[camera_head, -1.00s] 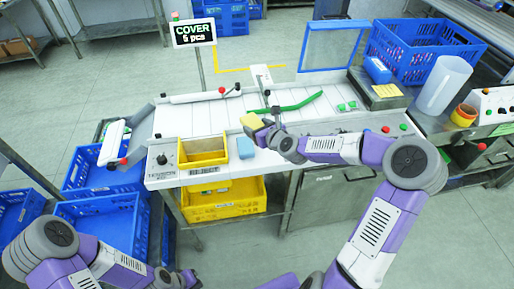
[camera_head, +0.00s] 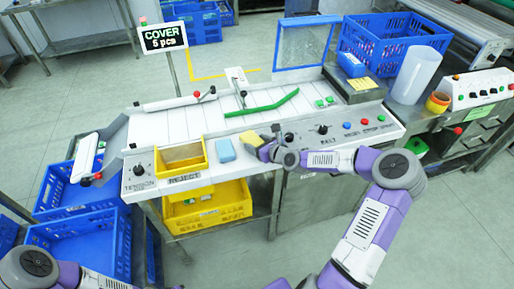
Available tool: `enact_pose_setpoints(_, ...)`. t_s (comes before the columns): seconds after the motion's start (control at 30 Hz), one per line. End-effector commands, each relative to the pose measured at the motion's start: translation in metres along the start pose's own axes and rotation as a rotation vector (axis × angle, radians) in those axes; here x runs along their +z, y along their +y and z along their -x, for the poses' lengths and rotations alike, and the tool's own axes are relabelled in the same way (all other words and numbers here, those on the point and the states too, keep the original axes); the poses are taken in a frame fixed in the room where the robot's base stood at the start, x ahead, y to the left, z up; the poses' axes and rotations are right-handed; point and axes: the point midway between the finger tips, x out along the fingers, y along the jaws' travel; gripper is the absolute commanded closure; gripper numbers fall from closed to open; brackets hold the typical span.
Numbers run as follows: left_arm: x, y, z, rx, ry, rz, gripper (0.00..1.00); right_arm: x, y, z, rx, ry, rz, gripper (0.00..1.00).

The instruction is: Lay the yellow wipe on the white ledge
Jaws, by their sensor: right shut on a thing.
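The yellow wipe (camera_head: 251,139) is in the jaws of my right gripper (camera_head: 264,147), which is shut on it. I cannot tell whether the wipe touches the ledge. The gripper hides part of the wipe and of the ledge behind it. My left arm shows only at the bottom left; its gripper is out of view.
A yellow bin (camera_head: 183,156) sits left of the blue block. Knobs and buttons (camera_head: 347,126) line the ledge to the right. A green strip (camera_head: 262,105) lies across the white belt (camera_head: 190,120). A larger yellow crate (camera_head: 208,204) stands below, with blue crates (camera_head: 85,245) at left.

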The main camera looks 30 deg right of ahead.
Motion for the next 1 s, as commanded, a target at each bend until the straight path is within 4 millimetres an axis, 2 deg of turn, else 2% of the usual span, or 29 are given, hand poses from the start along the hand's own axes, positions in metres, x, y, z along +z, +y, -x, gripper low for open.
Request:
enact_pose_setpoints(0.03,-0.0002,-0.0018,-0.0049,0.0,0.0,0.0,1.0,-0.0102,0.0005,-0.0044,0.001,0.001,-0.003,0.61)
enact_pose_setpoints(0.1,-0.0002,-0.0023,-0.006,0.0,0.0,0.0,1.0,-0.0143,0.0004,-0.0063,0.0,-0.001,-0.001,0.61)
enact_pose_setpoints(0.47,-0.0002,-0.0022,-0.0059,0.0,0.0,0.0,1.0,-0.0171,0.0001,-0.0072,0.0,-0.001,-0.001,0.61)
enact_pose_setpoints(0.5,-0.0002,-0.0021,-0.0057,0.0,0.0,0.0,1.0,-0.0167,0.0,-0.0071,0.0,-0.001,-0.001,0.28)
enact_pose_setpoints(0.63,-0.0002,-0.0021,-0.0056,0.0,0.0,0.0,1.0,-0.0164,0.0,-0.0069,0.0,0.0,-0.001,0.08)
enact_pose_setpoints(1.0,-0.0001,-0.0015,-0.004,0.0,0.0,0.0,1.0,-0.0114,0.0002,-0.005,-0.001,-0.001,0.001,0.07)
